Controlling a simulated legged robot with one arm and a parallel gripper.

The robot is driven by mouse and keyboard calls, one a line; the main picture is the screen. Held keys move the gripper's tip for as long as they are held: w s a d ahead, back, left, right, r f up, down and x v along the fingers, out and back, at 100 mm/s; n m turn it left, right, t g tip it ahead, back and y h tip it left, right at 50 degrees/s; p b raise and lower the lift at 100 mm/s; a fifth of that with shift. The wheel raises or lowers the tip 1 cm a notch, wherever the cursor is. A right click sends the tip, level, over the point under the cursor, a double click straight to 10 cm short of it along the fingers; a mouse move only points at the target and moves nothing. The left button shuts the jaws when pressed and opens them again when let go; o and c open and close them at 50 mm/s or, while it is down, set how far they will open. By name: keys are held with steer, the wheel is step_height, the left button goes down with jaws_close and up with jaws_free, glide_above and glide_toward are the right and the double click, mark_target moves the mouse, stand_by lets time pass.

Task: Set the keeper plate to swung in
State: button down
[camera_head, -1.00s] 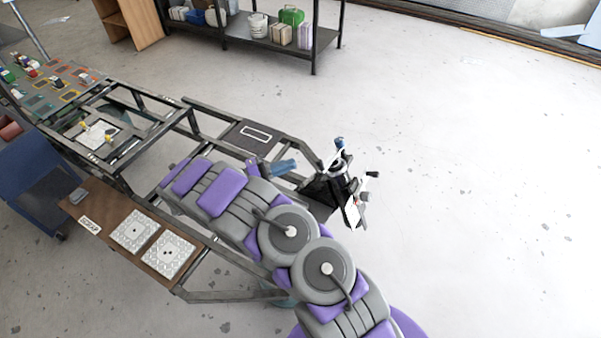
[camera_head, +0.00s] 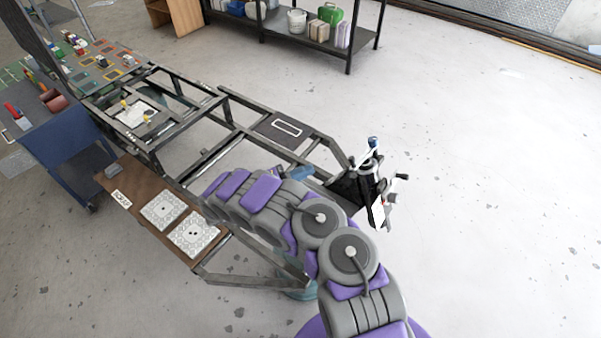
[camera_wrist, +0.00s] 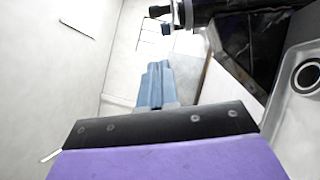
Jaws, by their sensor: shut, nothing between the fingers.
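My gripper (camera_head: 301,172) shows as blue fingers just beyond my purple and grey arm, partly hidden by it. In the wrist view the blue fingers (camera_wrist: 156,83) are together and empty, with pale floor beyond them. The spring suspension assembly (camera_head: 370,172) stands at the right end of the dark metal frame, to the right of my gripper and apart from it. It has a dark upright part, a black block and white plate-like pieces. In the wrist view a black cylinder (camera_wrist: 235,8) and a pale part with a round ring (camera_wrist: 307,75) lie right of the fingers. I cannot tell which piece is the keeper plate.
The dark metal frame (camera_head: 229,112) runs to the upper left. A brown board (camera_head: 133,183) with two white patterned plates (camera_head: 178,221) lies left of my arm. A blue cart (camera_head: 62,155) stands at the left, a shelf (camera_head: 300,40) at the back. The floor at right is clear.

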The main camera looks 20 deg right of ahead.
steer(key=s+d+r+b, duration=0.1)
steer(key=s+d+r, duration=0.1)
steer(key=d, duration=0.7)
steer(key=shift+d+r, duration=0.15)
steer(key=shift+r, duration=0.45)
steer(key=shift+d, duration=0.15)
steer(key=shift+s+t, duration=0.15)
steer(key=shift+t, duration=0.25)
steer(key=shift+s+d+r+n+t+y, duration=0.1)
steer(key=shift+s+r+n+t+y, duration=0.1)
steer(key=shift+s+n+t, duration=0.25)
steer(key=shift+s+d+r+n+t+y, duration=0.1)
steer(key=shift+s+r+n+t+y, duration=0.1)
steer(key=shift+s+n+t, duration=0.25)
steer(key=shift+w, duration=0.1)
